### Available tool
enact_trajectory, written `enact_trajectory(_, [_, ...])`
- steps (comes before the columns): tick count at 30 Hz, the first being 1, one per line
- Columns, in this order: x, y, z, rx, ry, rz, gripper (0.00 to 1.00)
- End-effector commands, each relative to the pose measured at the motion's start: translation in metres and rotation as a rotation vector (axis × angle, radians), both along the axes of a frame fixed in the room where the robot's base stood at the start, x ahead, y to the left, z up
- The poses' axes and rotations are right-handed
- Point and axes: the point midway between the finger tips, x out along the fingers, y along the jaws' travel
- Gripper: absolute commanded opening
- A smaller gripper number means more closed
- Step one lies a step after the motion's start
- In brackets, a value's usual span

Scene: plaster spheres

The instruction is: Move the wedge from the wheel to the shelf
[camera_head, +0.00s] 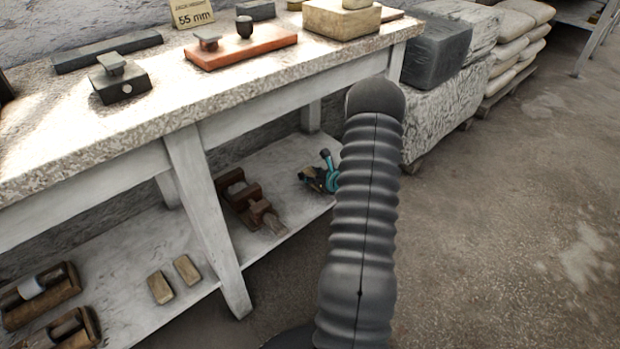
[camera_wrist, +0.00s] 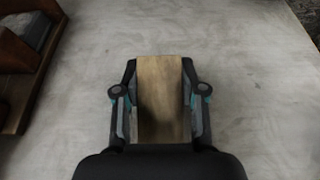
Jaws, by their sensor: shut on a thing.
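In the wrist view a wooden wedge (camera_wrist: 161,100) sits between the two fingers of my gripper (camera_wrist: 160,72), which are shut on its sides. The wedge is light brown with a flat face toward the camera. In the head view my gripper (camera_head: 321,178) shows small and teal-and-black over the right part of the lower shelf (camera_head: 125,245), partly behind my dark arm. I cannot tell whether the wedge touches the shelf surface. I cannot make out a wheel in either view.
A brown wooden clamp-like piece (camera_head: 240,197) stands left of my gripper on the shelf. Two small wooden blocks (camera_head: 160,287) (camera_head: 187,269) lie farther left. The bench top (camera_head: 130,127) overhangs the shelf, and a white leg (camera_head: 207,215) stands in front. Bare shelf lies around my gripper.

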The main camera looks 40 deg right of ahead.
Motion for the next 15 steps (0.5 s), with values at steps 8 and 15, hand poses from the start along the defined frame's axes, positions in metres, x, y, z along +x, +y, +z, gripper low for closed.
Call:
enact_trajectory(8, [0.0, 0.0, -0.015, 0.0, -0.001, 0.0, 0.01])
enact_trajectory(15, [0.0, 0.0, -0.02, 0.0, -0.001, 0.0, 0.01])
